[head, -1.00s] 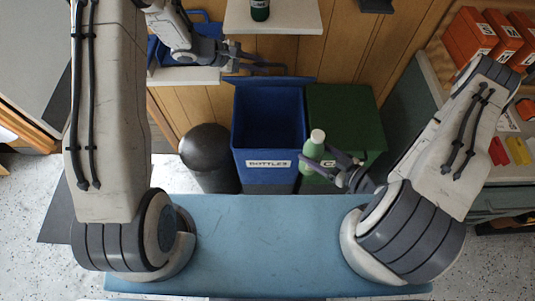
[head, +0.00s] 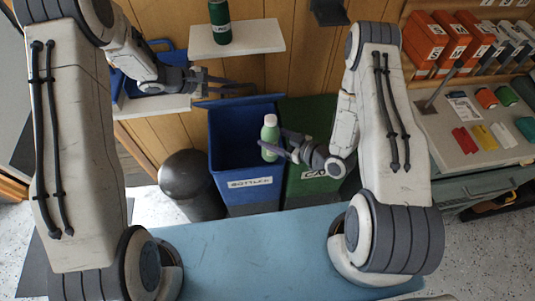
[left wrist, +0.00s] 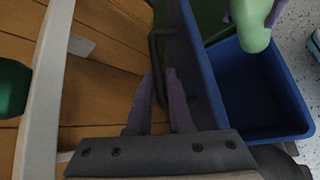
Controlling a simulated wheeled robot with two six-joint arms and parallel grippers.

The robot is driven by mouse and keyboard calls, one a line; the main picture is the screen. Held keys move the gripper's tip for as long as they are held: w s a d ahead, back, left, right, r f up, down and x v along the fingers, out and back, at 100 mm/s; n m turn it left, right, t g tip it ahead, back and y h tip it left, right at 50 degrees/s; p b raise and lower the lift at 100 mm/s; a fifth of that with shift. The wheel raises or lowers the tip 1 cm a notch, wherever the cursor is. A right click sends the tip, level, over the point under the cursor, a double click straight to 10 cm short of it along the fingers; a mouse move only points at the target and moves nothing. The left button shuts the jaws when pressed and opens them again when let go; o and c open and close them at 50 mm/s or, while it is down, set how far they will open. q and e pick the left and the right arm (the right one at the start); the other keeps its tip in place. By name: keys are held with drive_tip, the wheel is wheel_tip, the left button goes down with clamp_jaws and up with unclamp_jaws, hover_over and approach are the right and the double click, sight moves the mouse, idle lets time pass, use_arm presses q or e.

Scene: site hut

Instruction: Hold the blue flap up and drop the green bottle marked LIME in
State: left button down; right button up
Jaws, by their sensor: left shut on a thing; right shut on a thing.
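The blue bin (head: 228,184), labelled BOTTLES, stands open with its blue flap (head: 240,102) raised at the back. My left gripper (head: 235,88) is shut at the flap; in the left wrist view its fingers (left wrist: 160,88) are at a dark handle (left wrist: 154,50) beside the flap (left wrist: 202,62). My right gripper (head: 277,146) is shut on a light green bottle (head: 269,136) with a pale cap. The bottle is upright at the right side of the bin's opening; its lower part also shows in the left wrist view (left wrist: 250,28). Its marking is unreadable.
A green bin (head: 300,187) stands right of the blue one, a dark round bin (head: 188,182) left. A white shelf (head: 255,38) above holds a dark green bottle (head: 220,22). A bench with orange boxes (head: 425,45) is at the right.

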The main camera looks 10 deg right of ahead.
drive_tip(key=shift+w+a, duration=0.25)
drive_tip(key=shift+w, duration=0.25)
drive_tip(key=shift+w+a, duration=0.2)
drive_tip(key=shift+w, duration=0.3)
drive_tip(key=f, duration=0.7)
drive_tip(key=shift+s+d, duration=0.15)
drive_tip(key=shift+s, duration=0.05)
drive_tip(key=o, duration=1.2)
drive_tip(key=shift+d, duration=0.1)
drive_tip(key=v, duration=0.4)
drive_tip(key=f+v, duration=0.1)
drive_tip(key=v, duration=0.4)
drive_tip(key=f+v, duration=0.1)
drive_tip(key=v, duration=0.4)
drive_tip(key=shift+s+d, duration=0.15)
drive_tip(key=shift+s, duration=0.1)
